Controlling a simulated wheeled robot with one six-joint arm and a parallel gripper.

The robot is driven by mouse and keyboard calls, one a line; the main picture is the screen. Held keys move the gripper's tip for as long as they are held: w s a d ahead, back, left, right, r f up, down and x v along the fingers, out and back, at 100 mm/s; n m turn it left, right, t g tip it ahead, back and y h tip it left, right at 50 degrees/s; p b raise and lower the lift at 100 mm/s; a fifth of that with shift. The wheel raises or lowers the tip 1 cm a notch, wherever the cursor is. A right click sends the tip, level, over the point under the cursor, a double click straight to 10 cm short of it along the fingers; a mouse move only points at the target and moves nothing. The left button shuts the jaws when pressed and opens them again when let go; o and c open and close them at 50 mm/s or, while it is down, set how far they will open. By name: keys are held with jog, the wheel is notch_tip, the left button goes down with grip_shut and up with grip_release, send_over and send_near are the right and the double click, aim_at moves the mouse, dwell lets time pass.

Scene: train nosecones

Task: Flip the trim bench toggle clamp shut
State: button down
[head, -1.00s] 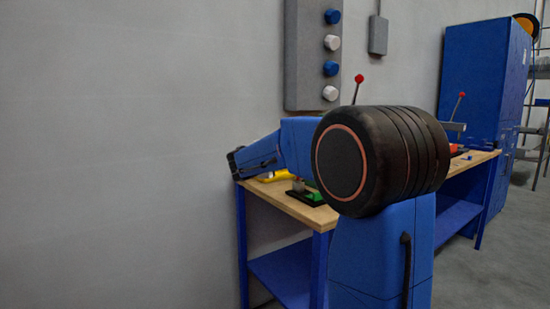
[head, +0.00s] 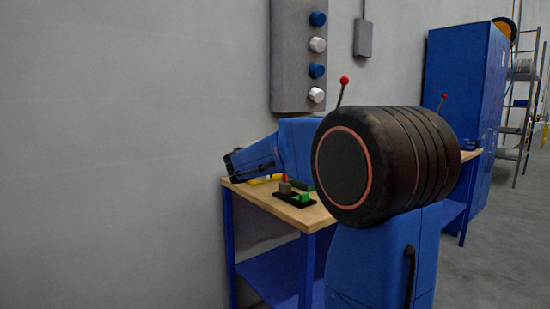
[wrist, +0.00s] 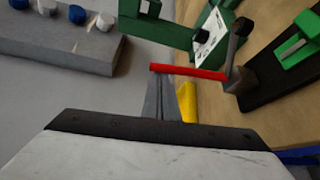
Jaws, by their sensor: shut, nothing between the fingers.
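The toggle clamp has a black base (head: 293,201), a green block (head: 303,197) and a red handle (head: 285,178) that stands up in the head view. In the wrist view the red handle (wrist: 190,72) reaches left from a grey pivot block (wrist: 240,82), and the green block (wrist: 303,47) sits on the black base (wrist: 268,78). My gripper (wrist: 160,80) is shut and empty, its fingertips at the free end of the handle. I cannot tell whether they touch it. The gripper is not distinguishable in the head view.
The clamp is on a wooden-topped trim bench (head: 310,218) with blue legs. A yellow object (wrist: 188,100) and a green fixture (wrist: 210,38) are near the handle. A grey panel with blue and white knobs (head: 298,55) is on the wall. A blue cabinet (head: 465,90) stands at right.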

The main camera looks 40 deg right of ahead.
jog(key=s+f+m+t+h, duration=0.1)
jog(key=s+m+h, duration=0.3)
jog(key=s+m, duration=0.4)
jog(key=shift+s+d+f, duration=0.15)
jog(key=shift+s+f, duration=0.1)
jog(key=shift+f, duration=0.15)
dwell(0.3)
jog(key=shift+s+f, duration=0.1)
jog(key=shift+f, duration=0.05)
dwell(0.3)
jog(key=w+a+r, duration=0.1)
jog(key=w+r, duration=0.2)
jog(key=f+v, duration=0.1)
jog(key=v, duration=0.9)
jog(key=shift+w, duration=0.25)
